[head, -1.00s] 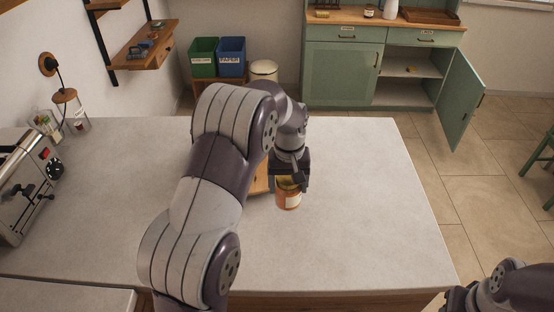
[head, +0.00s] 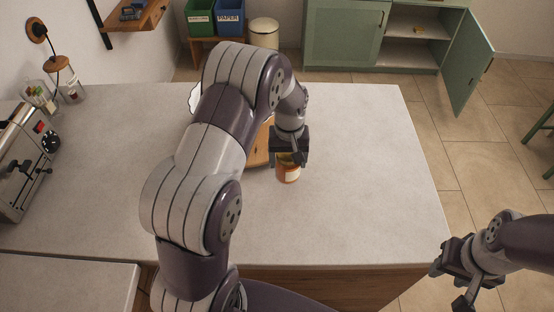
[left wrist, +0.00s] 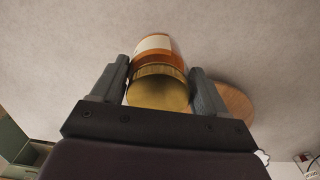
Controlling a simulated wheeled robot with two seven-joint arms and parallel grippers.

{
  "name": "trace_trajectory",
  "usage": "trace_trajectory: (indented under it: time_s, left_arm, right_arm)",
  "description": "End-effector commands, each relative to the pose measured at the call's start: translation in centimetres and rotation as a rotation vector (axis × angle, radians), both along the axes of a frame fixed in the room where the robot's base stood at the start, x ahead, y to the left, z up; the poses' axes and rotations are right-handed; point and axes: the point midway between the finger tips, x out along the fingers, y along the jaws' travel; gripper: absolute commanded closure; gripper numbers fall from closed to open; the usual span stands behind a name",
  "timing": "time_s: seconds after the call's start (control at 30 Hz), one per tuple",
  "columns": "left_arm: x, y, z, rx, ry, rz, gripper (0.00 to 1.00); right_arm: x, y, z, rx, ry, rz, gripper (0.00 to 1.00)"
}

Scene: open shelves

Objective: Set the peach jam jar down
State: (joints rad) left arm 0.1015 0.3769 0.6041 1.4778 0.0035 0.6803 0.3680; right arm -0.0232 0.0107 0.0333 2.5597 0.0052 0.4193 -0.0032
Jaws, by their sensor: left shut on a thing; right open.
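The peach jam jar (head: 288,172) is an orange jar with a pale label and a gold lid. My left gripper (head: 289,157) is shut on it near the lid, over the pale worktop (head: 370,190). In the left wrist view the jar (left wrist: 158,75) sits between the two fingers (left wrist: 160,88), lid toward the camera. I cannot tell whether its base touches the worktop. My right gripper (head: 454,283) is open and empty, beyond the worktop's right edge at lower right.
A wooden board (head: 262,150) lies just left of the jar, partly hidden by my left arm; it also shows in the left wrist view (left wrist: 236,104). A toaster-like metal appliance (head: 22,160) stands at far left. The worktop right of the jar is clear.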

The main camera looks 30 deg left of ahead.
Motion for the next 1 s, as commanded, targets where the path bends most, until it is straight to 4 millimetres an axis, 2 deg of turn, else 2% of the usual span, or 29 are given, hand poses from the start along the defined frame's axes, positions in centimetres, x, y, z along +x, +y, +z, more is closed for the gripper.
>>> trace_trajectory:
  time_s: [0.03, 0.1, 0.2, 0.47, 0.83, 0.87, 0.9, 1.0]
  left_arm:
    - [0.0, 1.1, -0.2, 0.000, 0.002, 0.005, 0.97]
    - [0.1, 2.3, -1.0, 0.000, 0.000, 0.003, 0.97]
    - [0.1, 3.2, -1.8, 0.000, 0.000, 0.000, 0.97]
    - [0.1, 3.3, -5.7, 0.000, 0.000, -0.002, 0.97]
    - [0.2, 3.3, -6.4, 0.000, -0.002, -0.002, 0.97]
    - [0.1, 3.3, -6.3, 0.000, -0.001, -0.002, 0.16]
    - [0.1, 3.3, -6.3, 0.000, -0.001, -0.002, 0.03]
    - [0.1, 3.3, -6.3, 0.000, -0.001, -0.002, 0.00]
  right_arm:
    - [0.0, 0.0, 0.9, 0.000, 0.000, 0.000, 0.57]
    - [0.0, 0.0, 1.2, 0.000, 0.000, 0.000, 0.57]
    - [0.0, 0.0, 1.4, 0.000, 0.000, 0.000, 0.57]
    - [0.0, 0.0, 3.0, 0.000, 0.000, 0.000, 0.57]
    - [0.0, 0.0, 2.4, 0.000, 0.001, 0.000, 0.57]
    - [0.0, 0.0, 2.5, 0.000, 0.001, 0.000, 0.57]
    - [0.0, 0.0, 2.6, 0.000, 0.001, 0.000, 0.57]
    - [0.0, 0.0, 2.6, 0.000, 0.001, 0.000, 0.57]
